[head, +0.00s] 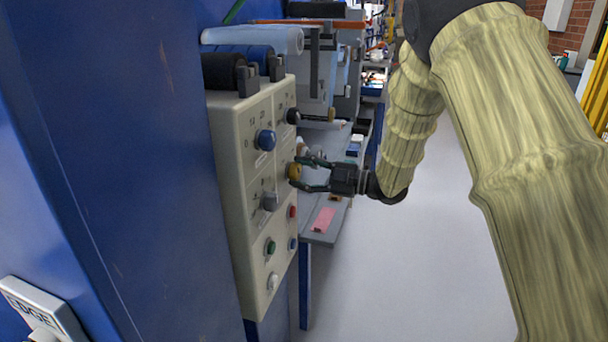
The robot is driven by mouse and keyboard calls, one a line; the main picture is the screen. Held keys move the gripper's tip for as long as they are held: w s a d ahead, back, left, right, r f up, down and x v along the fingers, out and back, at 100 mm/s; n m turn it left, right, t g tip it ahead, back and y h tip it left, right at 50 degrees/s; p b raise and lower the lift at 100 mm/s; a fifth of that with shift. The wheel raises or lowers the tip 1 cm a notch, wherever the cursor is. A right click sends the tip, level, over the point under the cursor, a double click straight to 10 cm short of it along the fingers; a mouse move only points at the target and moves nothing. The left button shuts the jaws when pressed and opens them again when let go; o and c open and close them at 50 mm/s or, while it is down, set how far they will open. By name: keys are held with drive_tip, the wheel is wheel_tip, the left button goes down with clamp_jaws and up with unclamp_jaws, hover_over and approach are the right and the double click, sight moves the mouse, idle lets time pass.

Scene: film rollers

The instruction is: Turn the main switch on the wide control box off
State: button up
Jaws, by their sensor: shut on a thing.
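The light grey control box (232,205) is fixed at the side of a blue panel, seen at a steep angle. Its face carries a blue knob (265,140), a grey knob (270,201), a black knob (293,116) and a yellow-brown knob (293,171). Lower down are a green button (270,247), a red button (292,212), a blue button (293,244) and a white button (273,281). The labels are too small to read. My gripper (301,173) reaches in from the right, its fingers closed around the yellow-brown knob.
Dark and light blue rollers (252,41) sit above the box. A grey bench (330,205) with a pink sheet (324,219) stands behind the gripper. A white EDGE sign (40,308) is at lower left. Bare floor (430,270) lies to the right.

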drive_tip(key=o, duration=1)
drive_tip(key=v, duration=1.2)
